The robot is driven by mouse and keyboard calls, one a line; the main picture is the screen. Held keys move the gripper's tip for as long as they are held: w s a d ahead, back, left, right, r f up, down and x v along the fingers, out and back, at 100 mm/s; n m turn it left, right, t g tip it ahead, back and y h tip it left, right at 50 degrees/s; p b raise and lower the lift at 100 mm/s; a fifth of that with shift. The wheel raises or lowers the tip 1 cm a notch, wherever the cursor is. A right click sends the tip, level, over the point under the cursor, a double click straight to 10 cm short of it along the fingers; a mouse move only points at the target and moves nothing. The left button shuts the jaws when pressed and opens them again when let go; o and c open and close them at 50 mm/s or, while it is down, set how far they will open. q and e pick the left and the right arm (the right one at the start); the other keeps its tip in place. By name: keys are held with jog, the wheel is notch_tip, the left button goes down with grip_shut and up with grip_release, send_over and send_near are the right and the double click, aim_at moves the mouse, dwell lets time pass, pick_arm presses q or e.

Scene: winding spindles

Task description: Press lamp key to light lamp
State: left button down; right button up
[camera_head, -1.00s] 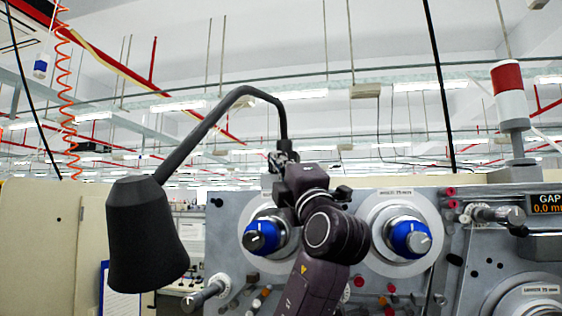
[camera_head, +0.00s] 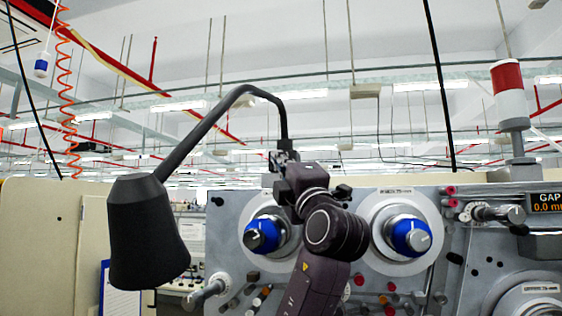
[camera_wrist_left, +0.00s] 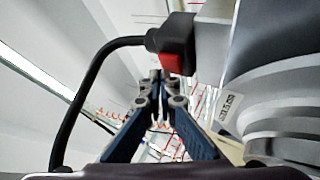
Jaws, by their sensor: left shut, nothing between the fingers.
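The lamp (camera_head: 145,232) is black, with a cone shade hanging at the left of the head view. Its curved black arm (camera_head: 213,117) runs right and down to the top of the machine. In the left wrist view, this arm (camera_wrist_left: 78,100) joins a black housing that carries a red key (camera_wrist_left: 176,63). My left gripper (camera_head: 283,150) is at the foot of the lamp arm in the head view. In the left wrist view my left gripper (camera_wrist_left: 159,76) is shut and empty, its tips close beside the red key; I cannot tell if they touch. The shade's inside is hidden, and no glow shows.
The grey machine panel (camera_head: 345,205) behind my arm carries two blue-collared spindles (camera_head: 262,236) (camera_head: 410,237) and several small knobs. A red-and-white signal light (camera_head: 509,95) stands at the right. A beige panel (camera_head: 38,235) is at the left.

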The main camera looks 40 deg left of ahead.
jog(key=shift+d, duration=0.3)
pick_arm(q)
jog(key=shift+w+a, duration=0.25)
jog(key=shift+w, duration=0.25)
dwell(0.4)
pick_arm(e)
jog(key=shift+a, duration=0.15)
pick_arm(q)
jog(key=shift+s, duration=0.15)
pick_arm(e)
jog(key=shift+f, duration=0.2)
pick_arm(q)
jog(key=shift+s+d+f+b, duration=0.1)
jog(key=shift+s+d+b, duration=0.2)
jog(key=shift+b, duration=0.25)
jog(key=shift+s+d, duration=0.15)
jog(key=shift+s, duration=0.15)
pick_arm(e)
jog(key=shift+f, duration=0.5)
